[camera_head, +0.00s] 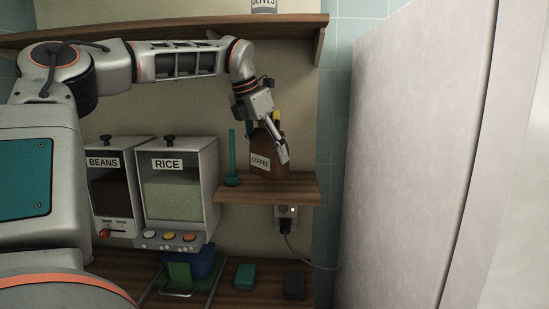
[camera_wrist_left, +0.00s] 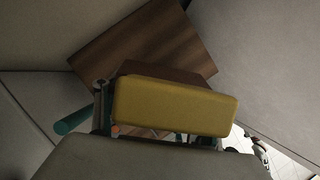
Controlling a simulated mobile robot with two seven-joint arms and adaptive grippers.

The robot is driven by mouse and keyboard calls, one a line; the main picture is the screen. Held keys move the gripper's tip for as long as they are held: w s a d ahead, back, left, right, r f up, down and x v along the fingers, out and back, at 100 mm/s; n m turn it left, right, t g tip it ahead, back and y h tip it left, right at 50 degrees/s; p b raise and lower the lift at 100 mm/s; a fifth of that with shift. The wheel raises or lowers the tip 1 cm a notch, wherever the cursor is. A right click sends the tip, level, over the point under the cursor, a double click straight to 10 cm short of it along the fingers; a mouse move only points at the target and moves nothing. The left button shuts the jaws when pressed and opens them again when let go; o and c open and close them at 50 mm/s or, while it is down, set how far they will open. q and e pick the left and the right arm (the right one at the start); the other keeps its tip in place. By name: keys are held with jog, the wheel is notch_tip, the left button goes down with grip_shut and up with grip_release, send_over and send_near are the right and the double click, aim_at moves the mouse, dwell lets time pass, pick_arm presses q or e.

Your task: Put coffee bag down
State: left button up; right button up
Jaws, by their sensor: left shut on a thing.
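The coffee bag (camera_head: 260,162) is brown with a white COFFEE label and stands upright at the small wooden shelf (camera_head: 270,192) in the head view. A yellow piece (camera_head: 276,117) is at its top; in the left wrist view this yellow piece (camera_wrist_left: 175,106) hides most of the brown bag (camera_wrist_left: 165,72). My left gripper (camera_head: 279,150) comes from above and is shut on the bag. The bag's base is over or on the shelf; I cannot tell if it touches. The wooden shelf (camera_wrist_left: 145,42) also shows in the left wrist view. My right gripper is not in view.
A teal upright holder (camera_head: 232,160) stands left of the bag. BEANS (camera_head: 112,190) and RICE (camera_head: 178,190) dispensers stand further left. A plug (camera_head: 286,225) is in the outlet under the shelf. A large pale panel (camera_head: 410,150) stands at right. An upper shelf (camera_head: 180,30) runs above.

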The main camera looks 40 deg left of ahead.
pick_arm(q)
jog(key=shift+w+d, duration=0.1)
jog(key=shift+w, duration=1)
notch_tip(320, 180, down, 2)
jog(key=shift+s+f+p, duration=0.1)
jog(key=shift+f+p, duration=0.15)
jog(key=shift+p, duration=0.05)
jog(key=shift+f, duration=0.5)
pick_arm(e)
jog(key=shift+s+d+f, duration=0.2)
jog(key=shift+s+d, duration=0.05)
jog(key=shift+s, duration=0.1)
pick_arm(q)
jog(key=o, duration=1.4)
jog(key=shift+f, duration=0.2)
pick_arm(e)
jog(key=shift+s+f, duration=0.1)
pick_arm(q)
jog(key=shift+r, duration=0.1)
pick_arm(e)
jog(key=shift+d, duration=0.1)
